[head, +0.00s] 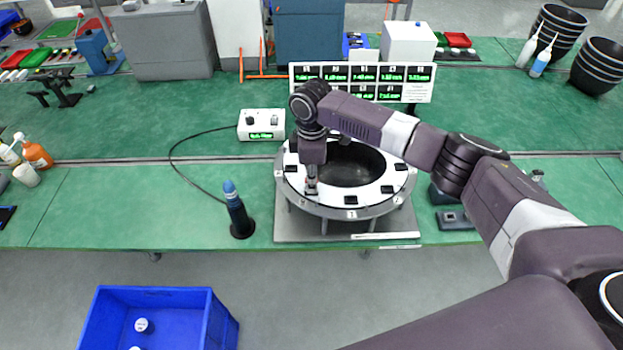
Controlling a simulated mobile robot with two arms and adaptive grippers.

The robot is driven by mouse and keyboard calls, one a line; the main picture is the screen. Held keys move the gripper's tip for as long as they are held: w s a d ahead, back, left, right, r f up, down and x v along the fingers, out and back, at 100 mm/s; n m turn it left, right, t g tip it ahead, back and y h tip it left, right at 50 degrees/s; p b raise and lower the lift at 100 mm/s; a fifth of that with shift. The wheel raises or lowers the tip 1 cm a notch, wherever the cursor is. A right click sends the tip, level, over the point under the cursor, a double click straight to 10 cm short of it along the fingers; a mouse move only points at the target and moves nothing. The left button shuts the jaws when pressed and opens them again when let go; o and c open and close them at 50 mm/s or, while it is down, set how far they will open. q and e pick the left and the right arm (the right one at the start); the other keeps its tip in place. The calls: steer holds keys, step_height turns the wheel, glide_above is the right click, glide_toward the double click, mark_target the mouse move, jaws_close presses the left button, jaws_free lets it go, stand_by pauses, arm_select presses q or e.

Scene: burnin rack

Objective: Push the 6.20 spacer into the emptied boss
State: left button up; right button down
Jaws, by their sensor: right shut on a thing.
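A round ring fixture (366,209) with a white top face, dark square bosses and a dark open centre stands on a grey plate on the green bench. My right arm reaches in from the right over the ring. My right gripper (311,190) points down at the ring's front-left part, close to the white face. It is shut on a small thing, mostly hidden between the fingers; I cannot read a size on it. I cannot tell whether that thing touches a boss. My left gripper is not in view.
A black stand with a blue-tipped tool (237,210) stands left of the ring. A cabled readout box (261,125) and a display panel (410,82) stand behind. A blue bin (205,318) with white round pieces is at the lower left.

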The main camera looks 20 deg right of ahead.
steer(key=c, duration=1.8)
jaws_free()
steer(key=shift+c, duration=0.2)
step_height(320, 180, up, 12)
